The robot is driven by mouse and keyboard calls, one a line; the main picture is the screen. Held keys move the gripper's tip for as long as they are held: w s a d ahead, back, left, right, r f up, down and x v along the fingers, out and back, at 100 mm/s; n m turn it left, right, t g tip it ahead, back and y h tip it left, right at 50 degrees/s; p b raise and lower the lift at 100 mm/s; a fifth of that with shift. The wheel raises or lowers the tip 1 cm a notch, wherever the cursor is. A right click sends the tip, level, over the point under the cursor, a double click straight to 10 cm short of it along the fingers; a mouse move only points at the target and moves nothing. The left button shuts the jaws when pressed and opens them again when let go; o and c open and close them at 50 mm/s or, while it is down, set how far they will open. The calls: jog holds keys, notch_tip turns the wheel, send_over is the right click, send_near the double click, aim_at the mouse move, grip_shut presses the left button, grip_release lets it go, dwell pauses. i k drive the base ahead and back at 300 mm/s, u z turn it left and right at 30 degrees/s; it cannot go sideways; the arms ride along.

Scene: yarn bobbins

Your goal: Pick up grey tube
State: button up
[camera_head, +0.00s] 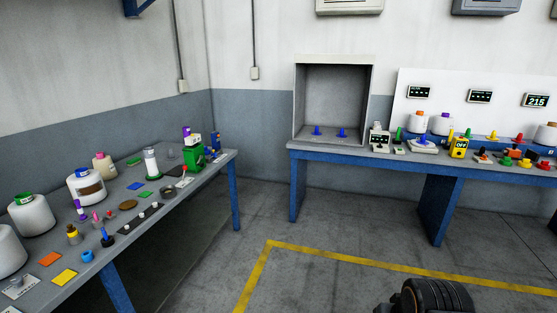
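I cannot pick out a grey tube for certain. A pale upright cylinder (151,162) with a dark base stands towards the far part of the left table (190,196). A greyish, see-through-looking small item (172,154) is just behind it, too small to identify. My gripper's fingers do not show. A dark ribbed part at the bottom right edge seems to be my own arm; it is over the floor, apart from both tables.
White bobbins (33,217), coloured cards and small tools crowd the left table. The right table (410,158) holds a grey open box (335,63), a scale (423,146), a yellow box (459,147) and more bobbins. The floor between is clear, with yellow lines.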

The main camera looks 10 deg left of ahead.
aim_at(151, 159)
jog(key=u, duration=0.15)
jog(key=i, duration=2.3)
jog(key=u, duration=1.05)
jog(key=i, duration=1.55)
jog(key=u, duration=1.5)
jog(key=i, duration=1.05)
jog(key=u, duration=0.45)
